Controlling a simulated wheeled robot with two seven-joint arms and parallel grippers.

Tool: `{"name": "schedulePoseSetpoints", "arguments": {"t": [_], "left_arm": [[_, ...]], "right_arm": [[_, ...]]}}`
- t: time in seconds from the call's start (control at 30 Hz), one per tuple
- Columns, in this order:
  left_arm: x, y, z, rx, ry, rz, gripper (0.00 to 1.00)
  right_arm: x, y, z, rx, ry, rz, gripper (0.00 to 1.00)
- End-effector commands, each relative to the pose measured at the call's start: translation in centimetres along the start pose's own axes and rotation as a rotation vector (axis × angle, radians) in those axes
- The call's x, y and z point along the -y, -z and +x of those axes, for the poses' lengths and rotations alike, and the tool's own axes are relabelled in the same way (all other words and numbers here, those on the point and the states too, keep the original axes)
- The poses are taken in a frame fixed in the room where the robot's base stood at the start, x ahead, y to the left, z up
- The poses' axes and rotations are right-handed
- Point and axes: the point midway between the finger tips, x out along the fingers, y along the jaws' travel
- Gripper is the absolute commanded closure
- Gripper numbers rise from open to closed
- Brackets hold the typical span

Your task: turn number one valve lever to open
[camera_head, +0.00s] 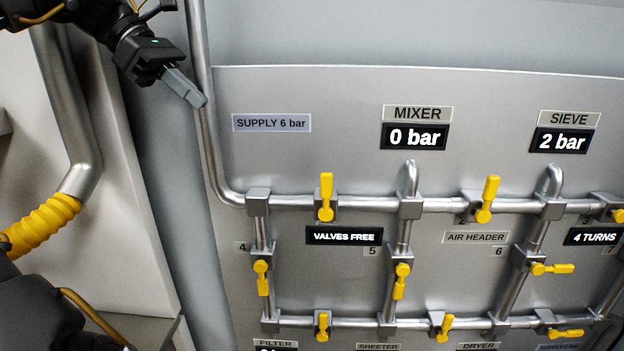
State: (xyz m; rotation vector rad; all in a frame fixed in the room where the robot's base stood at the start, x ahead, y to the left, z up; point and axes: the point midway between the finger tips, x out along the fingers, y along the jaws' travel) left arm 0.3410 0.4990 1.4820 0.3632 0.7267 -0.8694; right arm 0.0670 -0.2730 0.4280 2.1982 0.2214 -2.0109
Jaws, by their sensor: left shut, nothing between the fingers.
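The first yellow valve lever (326,193) on the top pipe, left of the valve marked 2, stands upright, across the horizontal pipe; I see no number beside it. My left gripper (203,101) is shut and empty at the upper left. It is in front of the vertical supply pipe, up and left of this lever and clearly apart from it. My right gripper is not in view.
Valve 2's lever (487,198) leans slightly right. More yellow levers sit on the lower pipes. Displays read MIXER 0 bar (415,137), SIEVE 2 bar (561,141), VALVES FREE (344,236) and 4 TURNS (594,237). Bare panel lies around the SUPPLY 6 bar label (271,123).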

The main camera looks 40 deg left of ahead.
Motion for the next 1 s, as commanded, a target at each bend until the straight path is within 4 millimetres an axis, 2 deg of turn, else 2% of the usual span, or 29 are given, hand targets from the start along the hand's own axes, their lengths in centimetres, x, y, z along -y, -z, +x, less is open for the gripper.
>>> {"name": "schedulePoseSetpoints", "arguments": {"t": [0.17,0.27,0.67,1.0], "left_arm": [[0.0,-0.1,1.5,0.001,0.007,0.001,1.0],[0.1,-0.1,3.2,0.002,0.009,0.003,1.0],[0.2,-0.2,11.8,0.0,0.01,0.0,1.0],[0.1,-0.3,19.2,-0.004,0.009,-0.004,1.0]], "right_arm": [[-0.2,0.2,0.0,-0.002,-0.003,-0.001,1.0],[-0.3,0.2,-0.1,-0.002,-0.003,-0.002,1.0],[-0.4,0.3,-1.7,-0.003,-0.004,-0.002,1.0],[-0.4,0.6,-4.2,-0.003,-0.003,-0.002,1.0]]}}
